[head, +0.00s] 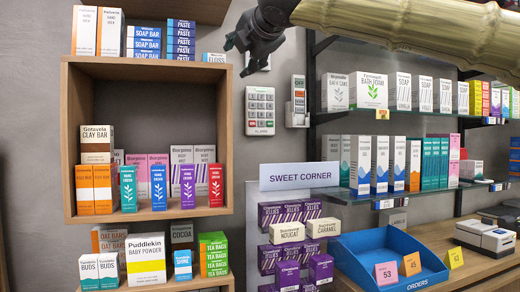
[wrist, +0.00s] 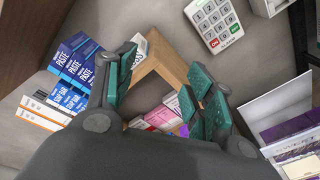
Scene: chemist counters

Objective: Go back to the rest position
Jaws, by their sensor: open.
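My gripper (head: 258,48) hangs at the top middle of the head view, at the end of my arm, which reaches in from the upper right. In the wrist view my gripper (wrist: 162,80) has its green-padded fingers spread apart, with nothing held between them. It is in the air, near the upper right corner of the wooden wall box (head: 228,140). The edge of that box shows between the fingers in the wrist view (wrist: 158,58).
Boxed goods fill the wooden box and the shelves. A keypad (head: 260,110) is on the wall below my gripper. Glass shelves (head: 415,115) of boxes stand right. A Sweet Corner sign (head: 299,175) and a blue orders tray (head: 345,262) are below.

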